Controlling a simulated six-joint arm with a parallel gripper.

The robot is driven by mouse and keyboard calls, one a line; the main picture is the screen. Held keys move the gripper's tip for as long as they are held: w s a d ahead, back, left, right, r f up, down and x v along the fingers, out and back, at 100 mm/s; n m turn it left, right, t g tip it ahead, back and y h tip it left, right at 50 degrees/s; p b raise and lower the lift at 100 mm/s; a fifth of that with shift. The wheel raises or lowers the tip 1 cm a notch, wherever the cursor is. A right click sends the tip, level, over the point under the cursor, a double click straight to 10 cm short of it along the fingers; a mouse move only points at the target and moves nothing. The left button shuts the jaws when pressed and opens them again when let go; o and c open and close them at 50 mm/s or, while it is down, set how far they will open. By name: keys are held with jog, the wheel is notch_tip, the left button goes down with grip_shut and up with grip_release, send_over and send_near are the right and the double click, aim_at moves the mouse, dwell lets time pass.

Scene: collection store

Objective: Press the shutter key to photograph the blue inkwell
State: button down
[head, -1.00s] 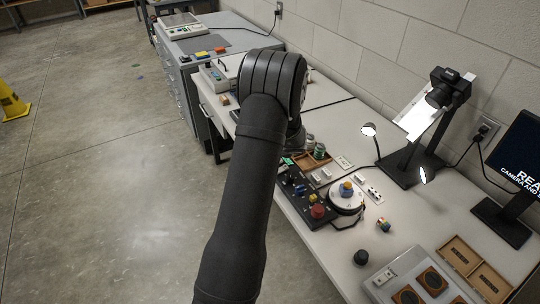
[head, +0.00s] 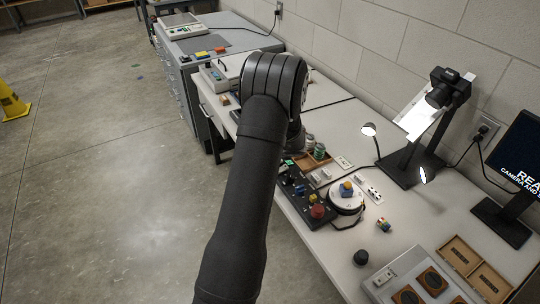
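A small blue and yellow object (head: 347,188), perhaps the blue inkwell, stands on the white round turntable (head: 345,206) below the camera stand. Left of it lies a black control panel (head: 300,205) with a large red button (head: 318,211), a yellow key (head: 312,199), blue keys (head: 300,190) and a green key (head: 288,162). I cannot tell which key is the shutter key. My arm runs up the middle of the head view and bends down toward the panel's far end. My gripper's fingers are hidden behind my own arm, and so is part of the panel.
A black camera (head: 447,88) on a stand and two lit lamps (head: 368,130) are behind the turntable. A monitor (head: 522,165) shows partly cut-off text. Wooden trays (head: 474,268), a dark round pot (head: 361,257) and a small coloured object (head: 383,225) lie on the bench at right.

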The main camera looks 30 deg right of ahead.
dwell(0.8)
jog(key=shift+r, duration=1)
jog(key=shift+r, duration=2.5)
jog(key=shift+f, duration=0.1)
notch_tip(320, 180, up, 4)
jog(key=shift+f, duration=0.2)
